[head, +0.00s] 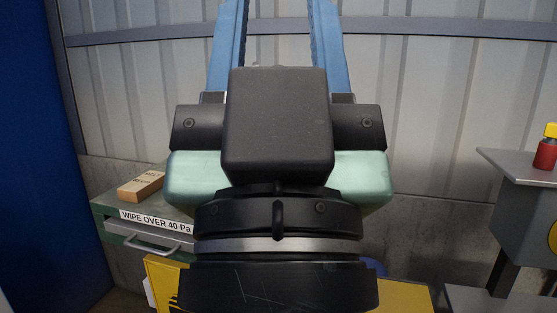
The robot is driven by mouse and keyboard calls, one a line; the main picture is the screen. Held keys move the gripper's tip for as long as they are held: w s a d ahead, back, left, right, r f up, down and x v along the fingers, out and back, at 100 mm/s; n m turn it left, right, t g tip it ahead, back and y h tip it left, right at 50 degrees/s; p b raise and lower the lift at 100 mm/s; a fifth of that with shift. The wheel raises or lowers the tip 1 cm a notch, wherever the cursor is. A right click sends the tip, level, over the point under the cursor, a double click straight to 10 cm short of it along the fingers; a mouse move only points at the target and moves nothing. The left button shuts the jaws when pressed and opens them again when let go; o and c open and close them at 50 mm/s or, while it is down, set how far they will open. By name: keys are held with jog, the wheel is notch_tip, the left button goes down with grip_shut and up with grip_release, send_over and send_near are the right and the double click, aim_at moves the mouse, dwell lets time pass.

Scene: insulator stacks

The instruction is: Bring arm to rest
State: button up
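My gripper (279,22) fills the middle of the head view, seen from behind and close up. Its two blue fingers point up and stand well apart, with only the wall showing between them. The fingertips run out of the top of the picture. I see nothing held between the visible parts of the fingers. The dark wrist and pale green housing hide much of what lies behind.
A green cabinet (112,213) labelled "WIPE OVER 40 Pa" stands at left with a small tan block (141,186) on top. A grey stand (528,171) at right bears a red item with a yellow top (546,150). Yellow surfaces (408,297) lie below. A corrugated wall (430,90) is behind.

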notch_tip(320, 180, up, 16)
jog(key=p, duration=1.3)
jog(key=shift+f+p, duration=0.25)
jog(key=shift+p, duration=0.15)
